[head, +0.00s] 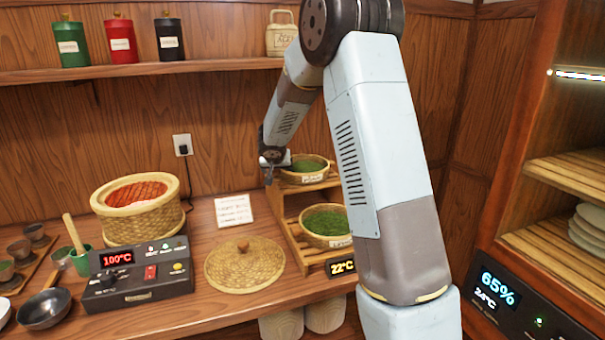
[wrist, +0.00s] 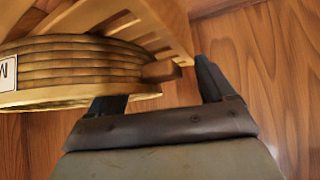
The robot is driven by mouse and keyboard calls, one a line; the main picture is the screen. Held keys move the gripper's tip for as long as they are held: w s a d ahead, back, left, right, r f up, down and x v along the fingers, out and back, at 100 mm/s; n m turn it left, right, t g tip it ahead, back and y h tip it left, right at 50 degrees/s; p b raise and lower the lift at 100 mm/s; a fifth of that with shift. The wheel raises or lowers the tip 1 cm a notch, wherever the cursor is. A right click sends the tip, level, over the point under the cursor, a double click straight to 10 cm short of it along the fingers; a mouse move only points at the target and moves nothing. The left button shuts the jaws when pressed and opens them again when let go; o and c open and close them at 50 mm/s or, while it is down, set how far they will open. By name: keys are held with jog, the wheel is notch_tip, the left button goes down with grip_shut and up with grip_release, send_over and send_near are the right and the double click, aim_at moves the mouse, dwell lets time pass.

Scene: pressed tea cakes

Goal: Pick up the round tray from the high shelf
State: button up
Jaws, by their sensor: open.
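The round tray (head: 306,178) is a woven bamboo basket of green tea leaves with a white label. It sits on the upper tier of a small stepped wooden rack (head: 292,225). In the wrist view its ribbed side (wrist: 75,65) fills the upper left, with a short wooden tab (wrist: 161,70) sticking out. My gripper (head: 268,178) is at the tray's left side in the head view. In the wrist view my gripper (wrist: 158,88) is open, and the tab appears between or just beyond its fingertips. I cannot tell whether they touch it.
A second round tray (head: 326,226) sits on the lower tier. A woven lid (head: 244,265), steamer basket (head: 138,208) and control box (head: 137,275) stand on the counter. A wall shelf (head: 140,73) with canisters runs above. A cabinet (head: 560,170) stands right.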

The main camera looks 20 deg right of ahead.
jog(key=shift+c, duration=0.4)
jog(key=c, duration=1.3)
grip_shut()
jog(key=shift+r, duration=0.1)
